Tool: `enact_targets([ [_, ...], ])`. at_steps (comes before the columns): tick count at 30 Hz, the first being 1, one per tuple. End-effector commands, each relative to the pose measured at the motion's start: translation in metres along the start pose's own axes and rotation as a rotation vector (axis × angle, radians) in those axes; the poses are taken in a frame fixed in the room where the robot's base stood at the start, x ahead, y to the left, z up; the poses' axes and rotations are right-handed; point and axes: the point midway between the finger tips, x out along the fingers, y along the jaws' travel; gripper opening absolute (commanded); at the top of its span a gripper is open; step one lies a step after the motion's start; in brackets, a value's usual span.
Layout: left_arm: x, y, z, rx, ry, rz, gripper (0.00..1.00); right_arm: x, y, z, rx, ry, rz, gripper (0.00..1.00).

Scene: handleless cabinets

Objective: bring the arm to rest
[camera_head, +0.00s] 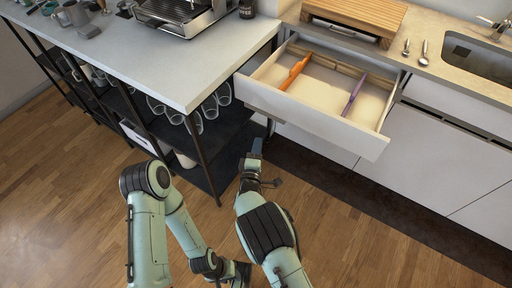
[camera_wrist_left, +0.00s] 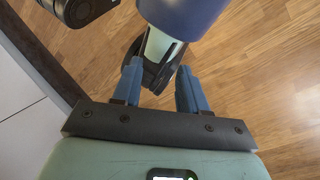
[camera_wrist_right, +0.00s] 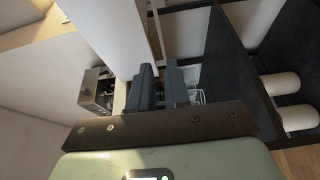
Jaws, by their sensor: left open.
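My right gripper (camera_head: 256,152) reaches forward in the head view, in front of the left front corner of the open drawer and beside the black shelf rack. In the right wrist view its two blue-grey fingers (camera_wrist_right: 160,88) are close together with a narrow gap, and I see nothing held. My left arm (camera_head: 150,215) is folded, its elbow up and its forearm pointing back down. The left gripper is low near the bottom edge of the head view. In the left wrist view its fingers (camera_wrist_left: 158,88) are apart and empty, with part of my own body beyond them.
The white drawer (camera_head: 305,118) stands open, holding an orange item (camera_head: 295,72) and a purple item (camera_head: 354,94). A white-topped rack (camera_head: 150,52) with hanging glasses stands left. A wooden board (camera_head: 355,15) and sink (camera_head: 475,58) are on the counter. The wood floor is clear.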

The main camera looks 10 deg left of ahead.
Motion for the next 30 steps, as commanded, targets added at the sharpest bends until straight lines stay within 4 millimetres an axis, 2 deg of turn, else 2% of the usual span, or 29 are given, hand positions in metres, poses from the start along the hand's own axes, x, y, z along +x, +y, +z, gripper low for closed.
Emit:
enact_targets([
  [13, 0.000, 0.000, 0.000, 0.000, 0.000, 0.000, 0.43, 0.000, 0.000, 0.001, 0.001, -0.001, -0.002, 0.17],
  [17, -0.005, 0.001, 0.001, 0.000, -0.001, 0.000, 0.43, 0.000, -0.016, 0.020, 0.038, -0.018, -0.060, 0.17],
  [20, -0.014, 0.004, 0.003, 0.000, -0.004, 0.000, 0.43, -0.006, -0.049, 0.059, 0.130, -0.056, -0.186, 0.17],
  [23, -0.026, 0.007, 0.005, 0.001, -0.008, -0.001, 0.43, -0.028, -0.093, 0.111, 0.289, -0.134, -0.370, 0.17],
  [24, -0.031, 0.009, 0.006, 0.001, -0.010, -0.002, 0.43, -0.042, -0.112, 0.132, 0.367, -0.177, -0.450, 0.17],
  [26, -0.038, 0.011, 0.007, 0.001, -0.013, -0.002, 0.43, -0.068, -0.136, 0.160, 0.491, -0.254, -0.569, 0.17],
  [29, -0.052, 0.015, 0.009, 0.001, -0.019, -0.003, 0.43, -0.124, -0.169, 0.200, 0.719, -0.414, -0.761, 0.17],
  [30, -0.057, 0.017, 0.009, 0.001, -0.022, -0.003, 0.43, -0.151, -0.178, 0.213, 0.817, -0.492, -0.835, 0.17],
])
